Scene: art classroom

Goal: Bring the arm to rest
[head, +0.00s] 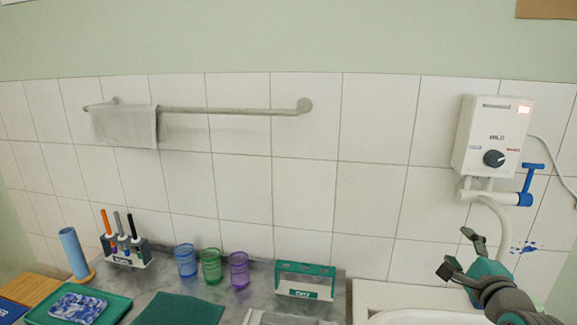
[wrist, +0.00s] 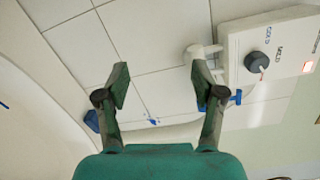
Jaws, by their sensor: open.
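My gripper (head: 462,256) is at the lower right in the head view, raised over the white sink (head: 410,316) and in front of the tiled wall. In the wrist view my gripper (wrist: 160,88) has its two fingers spread apart, with nothing between them but wall tiles behind. It is open and empty. My arm comes in from the lower right corner of the head view.
A white water heater (head: 488,138) with a blue-handled valve (head: 527,185) hangs on the wall above my gripper. A towel rail (head: 225,110) is at left.

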